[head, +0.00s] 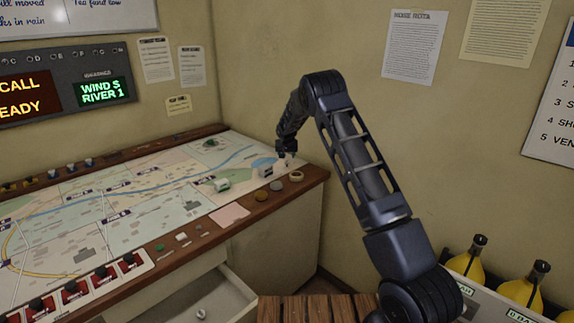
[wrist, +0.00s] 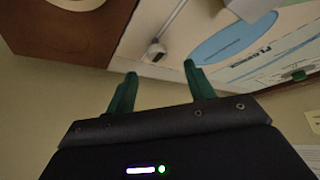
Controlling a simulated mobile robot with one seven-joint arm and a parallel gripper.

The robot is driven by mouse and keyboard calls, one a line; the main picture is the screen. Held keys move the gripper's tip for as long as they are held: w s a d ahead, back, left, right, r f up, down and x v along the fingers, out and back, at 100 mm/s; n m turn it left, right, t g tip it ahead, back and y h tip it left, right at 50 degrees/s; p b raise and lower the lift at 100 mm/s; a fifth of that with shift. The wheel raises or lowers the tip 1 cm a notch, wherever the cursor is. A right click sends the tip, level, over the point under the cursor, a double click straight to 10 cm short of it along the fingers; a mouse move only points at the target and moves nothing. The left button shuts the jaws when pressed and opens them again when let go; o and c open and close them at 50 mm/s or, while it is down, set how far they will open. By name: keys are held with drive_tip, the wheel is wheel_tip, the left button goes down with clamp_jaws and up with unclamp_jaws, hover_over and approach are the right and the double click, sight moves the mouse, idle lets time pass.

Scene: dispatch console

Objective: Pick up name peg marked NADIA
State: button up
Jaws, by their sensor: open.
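My gripper (head: 288,154) is over the far right corner of the map console, near the wall. In the wrist view its two green fingers (wrist: 160,72) are apart with nothing between them. A small white piece (wrist: 155,52) with a dark end lies just beyond the fingertips, on the pale console top. I cannot read any name on it. No lettering NADIA is legible in either view, so I cannot tell which piece is that peg.
A white block (head: 222,184) stands on the map. An open drawer (head: 225,290) juts out below. Yellow bottles (head: 525,285) stand at right.

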sight(287, 161)
drive_tip(key=shift+d+x, duration=0.2)
drive_tip(key=shift+x, duration=3.4)
drive_tip(key=c, duration=1)
